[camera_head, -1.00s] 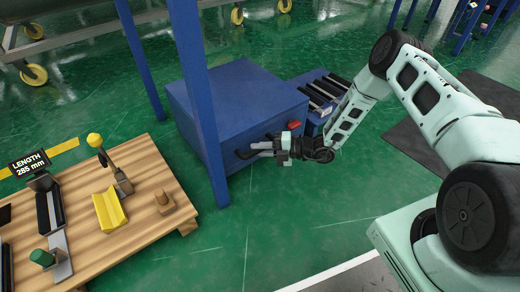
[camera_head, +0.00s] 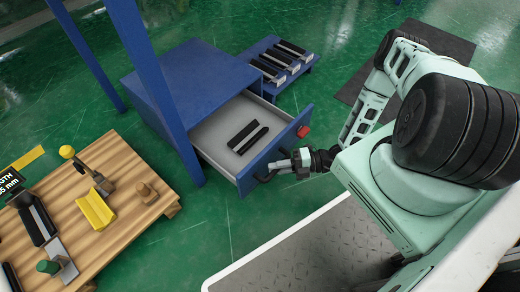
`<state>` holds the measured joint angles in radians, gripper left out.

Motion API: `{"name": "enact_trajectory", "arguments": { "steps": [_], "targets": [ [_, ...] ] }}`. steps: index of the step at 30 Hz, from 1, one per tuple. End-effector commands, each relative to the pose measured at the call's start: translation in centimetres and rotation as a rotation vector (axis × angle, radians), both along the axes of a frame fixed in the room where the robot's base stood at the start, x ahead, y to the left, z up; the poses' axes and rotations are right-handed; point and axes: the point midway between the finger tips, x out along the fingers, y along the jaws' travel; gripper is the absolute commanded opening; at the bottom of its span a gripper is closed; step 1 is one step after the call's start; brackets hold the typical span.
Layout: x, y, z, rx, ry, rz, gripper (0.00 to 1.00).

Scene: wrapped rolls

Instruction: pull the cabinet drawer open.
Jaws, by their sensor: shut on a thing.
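The blue cabinet (camera_head: 200,78) stands on the green floor in the upper middle of the head view. Its drawer (camera_head: 218,133) is pulled well out, with a light grey inside and a blue front. Two dark bars (camera_head: 247,136) lie in the drawer. A red piece (camera_head: 303,131) sits on the drawer front near its right end. My gripper (camera_head: 281,168) is at the drawer front, shut on the dark handle (camera_head: 264,176). The fingers hide part of the handle.
A wooden table (camera_head: 125,172) with a yellow V-block (camera_head: 96,210) and other tools stands at the left. A blue post (camera_head: 158,85) rises in front of the cabinet. A low blue rack (camera_head: 284,62) holding dark bars is behind the drawer. Green floor is clear below the drawer.

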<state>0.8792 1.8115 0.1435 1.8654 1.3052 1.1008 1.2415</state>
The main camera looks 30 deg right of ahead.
Motion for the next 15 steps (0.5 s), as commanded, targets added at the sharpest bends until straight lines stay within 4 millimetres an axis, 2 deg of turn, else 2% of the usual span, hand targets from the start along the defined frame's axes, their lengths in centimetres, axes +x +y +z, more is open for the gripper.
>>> {"name": "enact_trajectory", "arguments": {
  "steps": [1,6,15],
  "targets": [
    [-1.0,-0.3,0.2,0.004,0.001,-0.003,0.0],
    [-3.0,-1.0,0.2,0.003,-0.001,0.0,0.0],
    [-3.9,-1.3,0.0,0.001,-0.002,0.0,0.0]
  ]
}}
